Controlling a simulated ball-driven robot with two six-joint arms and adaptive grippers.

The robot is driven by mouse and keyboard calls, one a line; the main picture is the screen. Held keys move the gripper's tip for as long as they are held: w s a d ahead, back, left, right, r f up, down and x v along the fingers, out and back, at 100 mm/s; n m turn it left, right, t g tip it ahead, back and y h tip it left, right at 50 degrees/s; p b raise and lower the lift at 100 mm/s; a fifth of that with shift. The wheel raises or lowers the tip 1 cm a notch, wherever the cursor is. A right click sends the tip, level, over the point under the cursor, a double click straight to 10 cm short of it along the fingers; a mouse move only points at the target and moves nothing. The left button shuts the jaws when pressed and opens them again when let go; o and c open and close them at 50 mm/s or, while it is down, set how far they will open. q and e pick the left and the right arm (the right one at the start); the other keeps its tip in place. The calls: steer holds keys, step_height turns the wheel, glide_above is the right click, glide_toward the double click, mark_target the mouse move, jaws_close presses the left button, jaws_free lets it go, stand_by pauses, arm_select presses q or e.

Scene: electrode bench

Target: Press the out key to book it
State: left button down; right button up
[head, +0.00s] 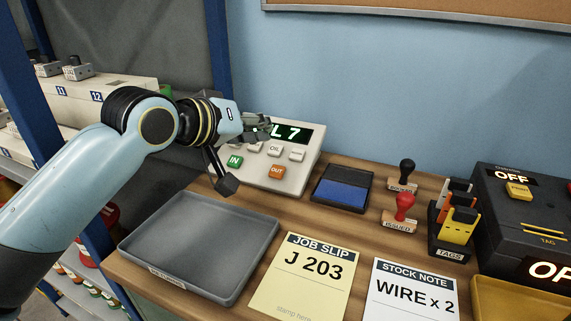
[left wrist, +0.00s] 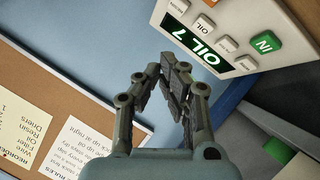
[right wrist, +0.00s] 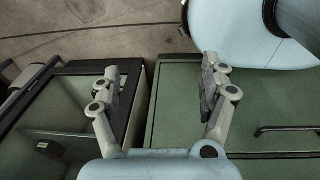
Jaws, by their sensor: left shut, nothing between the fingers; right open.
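The orange OUT key (head: 277,171) is on the sloped face of a pale key console (head: 311,158) at the back of the bench. The green IN key (head: 234,161) is to its left; it also shows in the left wrist view (left wrist: 265,43). The display (left wrist: 195,38) reads OIL 7; in the head view my left gripper hides part of it. My left gripper (head: 262,128) is shut and empty, in front of the display and above the keys.
A grey tray (head: 127,246) lies at front left, beside a job slip J 203 (head: 303,272) and a stock note (head: 411,291). A blue ink pad (head: 342,189), two stamps (head: 404,208), a tag holder (head: 450,243) and a dark box (head: 505,228) stand right of the console.

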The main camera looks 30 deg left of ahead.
arm_select(q)
steer(key=b, duration=0.9)
glide_above(271, 175)
steer(key=s, duration=0.1)
step_height(271, 175, down, 6)
steer(key=shift+s+f, duration=0.1)
steer(key=shift+w+f, duration=0.5)
steer(key=shift+f, duration=0.35)
arm_select(e)
step_height(271, 175, down, 9)
steer(key=s, duration=0.1)
steer(key=shift+s+f, duration=0.15)
steer(key=shift+s, duration=0.25)
arm_select(q)
steer(key=shift+w+f, duration=0.15)
steer(key=shift+f, duration=0.2)
